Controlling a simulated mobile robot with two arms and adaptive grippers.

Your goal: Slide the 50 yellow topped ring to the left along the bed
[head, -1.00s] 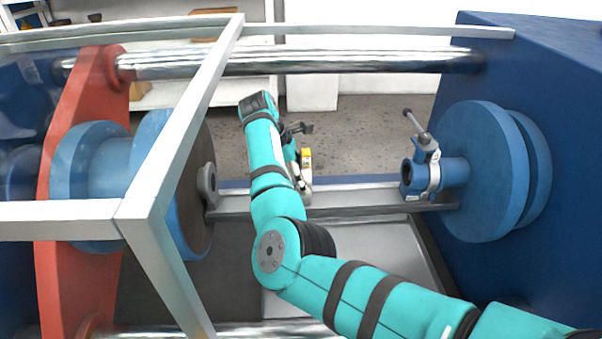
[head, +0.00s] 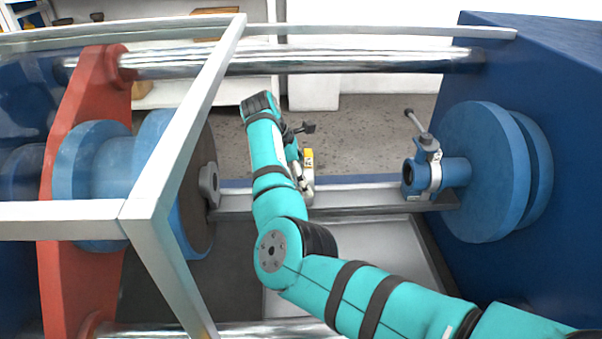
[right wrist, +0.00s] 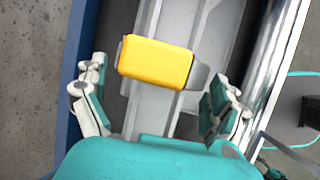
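The yellow topped ring (right wrist: 156,62) shows in the right wrist view as a yellow block with grey ends, over the grey rails of the bed (right wrist: 188,22). My right gripper (right wrist: 160,70) is open, one finger on each side of the yellow top, with gaps showing. In the head view the yellow top (head: 308,158) is small, between the two blue flanges, beside my teal right arm. Part of the right gripper's pale fingers shows just below it; the rest is hidden behind the arm. The ring's lower part cannot be seen. My left gripper is not in view.
A blue flange with a clamp (head: 430,165) stands at the bed's right end. A blue flange with a dark face and a small grey ring (head: 208,184) stands at the left. A pale frame (head: 150,208) crosses the left foreground. A steel bar (head: 300,62) runs behind.

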